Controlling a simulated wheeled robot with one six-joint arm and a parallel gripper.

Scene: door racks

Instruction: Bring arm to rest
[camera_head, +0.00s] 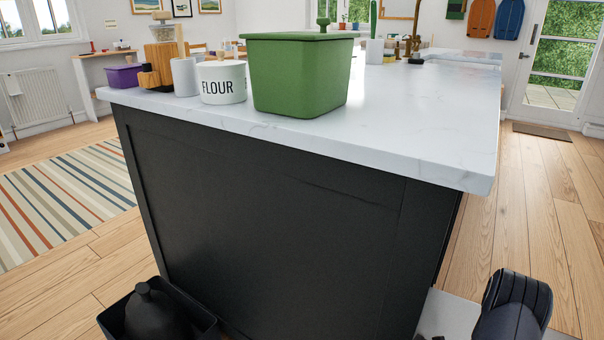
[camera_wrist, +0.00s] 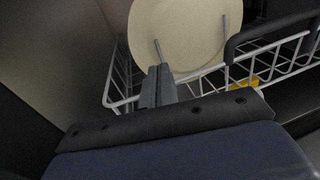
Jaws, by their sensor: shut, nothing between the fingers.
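My gripper (camera_wrist: 158,80) shows in the wrist view, with its two grey fingers together and nothing between them. A cream round plate (camera_wrist: 185,35) stands on edge in a white wire rack (camera_wrist: 208,72), just beyond the fingertips. The fingertips overlap the plate's lower edge in the picture, and I cannot tell whether they touch it. In the head view the gripper is out of sight; a dark rounded part of my arm shows at the lower right.
A dark island with a white marble top (camera_head: 420,130) fills the head view's middle. On it stand a green lidded box (camera_head: 298,75), a white flour pot (camera_head: 222,83) and a purple tub (camera_head: 124,76). Wooden floor (camera_head: 560,230) is clear on the right. A striped rug (camera_head: 65,200) lies left.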

